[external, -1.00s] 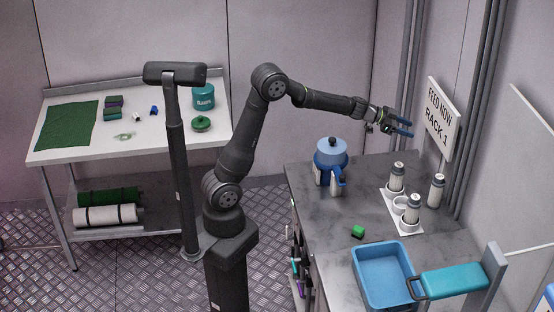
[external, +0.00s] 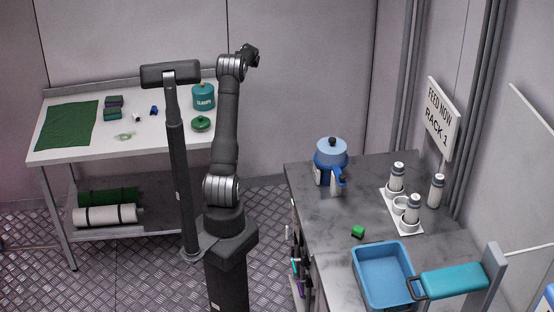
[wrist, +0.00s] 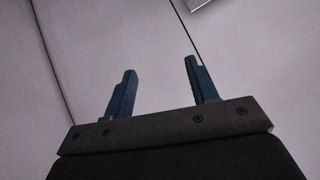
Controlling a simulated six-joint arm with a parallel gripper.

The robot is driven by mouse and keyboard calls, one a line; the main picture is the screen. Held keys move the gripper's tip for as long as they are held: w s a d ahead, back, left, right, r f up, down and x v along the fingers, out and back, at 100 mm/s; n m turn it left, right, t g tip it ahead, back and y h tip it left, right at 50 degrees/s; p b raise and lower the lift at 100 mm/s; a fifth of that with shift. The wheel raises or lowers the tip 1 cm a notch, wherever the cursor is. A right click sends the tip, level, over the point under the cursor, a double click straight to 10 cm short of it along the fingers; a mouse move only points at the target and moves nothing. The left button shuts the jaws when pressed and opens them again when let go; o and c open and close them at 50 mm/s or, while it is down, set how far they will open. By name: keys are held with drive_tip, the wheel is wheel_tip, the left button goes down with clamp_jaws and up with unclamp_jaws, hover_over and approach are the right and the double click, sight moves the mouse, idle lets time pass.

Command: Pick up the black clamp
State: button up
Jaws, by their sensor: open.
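I cannot make out a black clamp in either current view. In the wrist view my gripper (wrist: 160,66) is open, with two blue fingers apart and only bare wall panels behind the empty gap. In the external view the end of my arm is up in front of the back wall, beyond the right end of the white table (external: 60,151). The fingers cannot be made out there.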

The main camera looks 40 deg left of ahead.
drive_tip(key=s+a+f+n+g+h, duration=0.1)
drive_tip(key=s+a+f+n+g, duration=0.25)
drive_tip(key=s+a, duration=1.1)
drive_tip(key=h, duration=0.3)
hover_over(171, 109)
drive_tip(key=d, duration=0.1)
drive_tip(key=shift+n+g, duration=0.35)
drive_tip(key=f, duration=1.3)
drive_tip(key=shift+s+f, duration=0.3)
drive_tip(key=shift+f, duration=0.05)
drive_tip(key=shift+s+x, duration=0.2)
drive_tip(key=shift+x, duration=1.1)
drive_tip(key=shift+s+x, duration=0.2)
drive_tip(key=shift+x, duration=1.1)
drive_tip(key=shift+d+f, duration=0.1)
drive_tip(key=shift+f, duration=0.05)
drive_tip(key=c, duration=0.9)
